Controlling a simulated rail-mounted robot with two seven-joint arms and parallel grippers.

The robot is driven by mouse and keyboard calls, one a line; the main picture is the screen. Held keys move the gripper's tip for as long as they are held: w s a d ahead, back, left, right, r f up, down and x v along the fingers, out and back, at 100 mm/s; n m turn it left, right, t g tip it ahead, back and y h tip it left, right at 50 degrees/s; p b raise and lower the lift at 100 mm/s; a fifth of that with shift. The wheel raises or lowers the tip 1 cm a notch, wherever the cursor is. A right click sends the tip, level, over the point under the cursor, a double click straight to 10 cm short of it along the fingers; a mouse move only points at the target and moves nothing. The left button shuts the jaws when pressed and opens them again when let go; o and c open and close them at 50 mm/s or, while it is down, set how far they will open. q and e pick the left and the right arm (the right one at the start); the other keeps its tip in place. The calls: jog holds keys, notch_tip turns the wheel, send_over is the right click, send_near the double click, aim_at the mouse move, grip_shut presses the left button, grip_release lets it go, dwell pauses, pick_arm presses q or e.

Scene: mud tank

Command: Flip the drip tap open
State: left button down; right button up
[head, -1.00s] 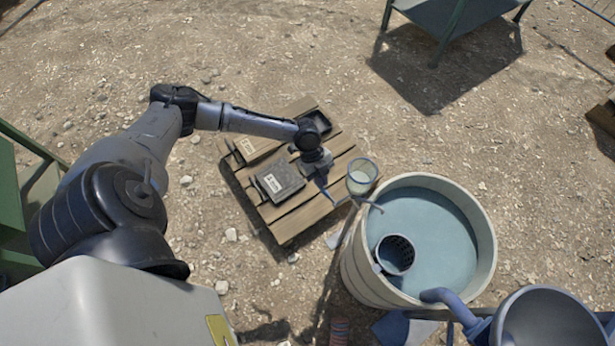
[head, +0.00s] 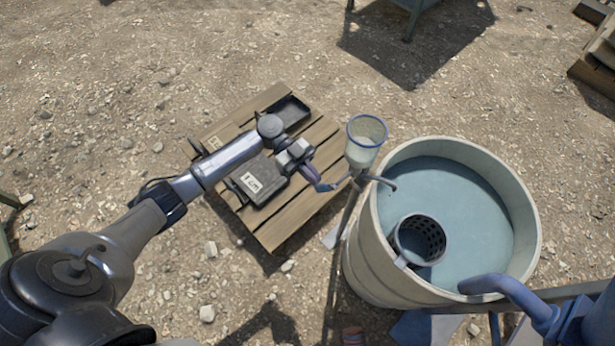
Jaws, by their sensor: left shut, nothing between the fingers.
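The drip vessel is a clear cup with a blue rim (head: 366,142), on a post beside the tank. A thin curved spout (head: 379,180) runs from below the cup over the tank's left rim. The drip tap itself is small at the spout's base, and its lever position cannot be made out. My left gripper (head: 325,186) is shut and empty, its fingers pointing right, just left of the post and below the cup. The fingertips are close to the tap; whether they touch it I cannot tell. My right gripper is not in view.
The round tank (head: 361,262) holds grey-blue liquid, with a dark perforated basket (head: 421,239) inside its left edge. A wooden pallet (head: 289,222) with dark boxes (head: 259,181) lies under my left forearm. Open gravel lies beyond the pallet.

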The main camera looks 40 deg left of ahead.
aim_at(321, 189)
pick_arm(q)
jog(key=d+f+h+b, duration=0.1)
jog(key=h+b, duration=0.1)
jog(key=d+f+h+b, duration=0.1)
jog(key=b, duration=0.2)
jog(key=shift+s+d+f+g+h, duration=0.15)
jog(key=shift+f+g+h, duration=0.15)
jog(key=shift+h, duration=0.1)
jog(key=shift+d+b, duration=0.15)
jog(key=shift+b, duration=0.2)
jog(key=shift+s+d+f+b, duration=0.1)
jog(key=shift+d+b, duration=0.25)
jog(key=shift+b, duration=0.3)
